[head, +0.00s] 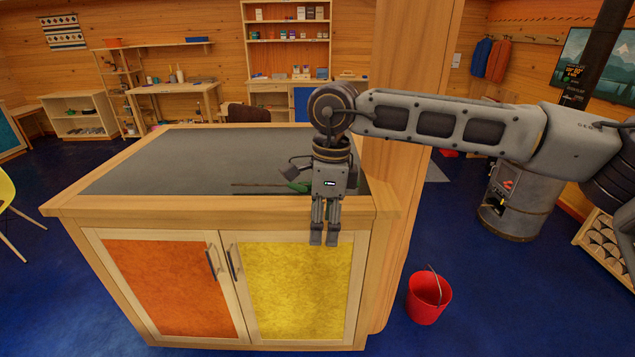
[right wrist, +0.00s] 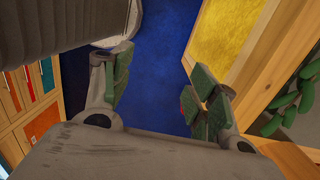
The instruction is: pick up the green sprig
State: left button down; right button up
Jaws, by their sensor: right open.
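The green sprig (head: 298,186) lies on the dark top of the cabinet (head: 200,152), near its right end. Its thin brown stem points left and my right gripper hides part of its leafy end. In the right wrist view, the leaves of the sprig (right wrist: 285,112) show at the right edge. My right gripper (head: 324,236) points down in front of the cabinet's front edge, with its fingertips below the level of the top. In the right wrist view, the gripper (right wrist: 162,85) is open, with nothing between its fingers. My left gripper is out of view.
The cabinet has an orange door (head: 165,285) and a yellow door (head: 295,290) with handles. A wooden post (head: 412,60) rises at its right end. A red bucket (head: 427,298) stands on the blue floor to the right. The rest of the top is clear.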

aim_at(303, 187)
jog(key=i, duration=1.2)
